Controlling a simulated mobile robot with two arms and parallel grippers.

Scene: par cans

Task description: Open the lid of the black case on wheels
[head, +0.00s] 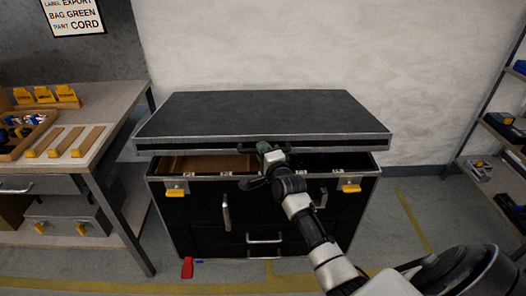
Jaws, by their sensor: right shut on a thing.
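The black case (205,208) stands on the floor in the middle of the head view, its wheels not clearly visible. Its dark lid (255,112) with a metal edge is raised, leaving a gap at the front through which the brown inside (205,163) shows. My right gripper (264,153) is at the middle of the lid's front edge and is shut on the lid there. My right wrist hides part of the case front and the exact grip. My left gripper is out of view.
A workbench (112,93) with a wooden tray (27,135) and yellow-tipped blocks stands close on the left. A shelf rack (500,130) stands on the right. A small red object (187,268) is on the floor by the case. A pale wall rises behind.

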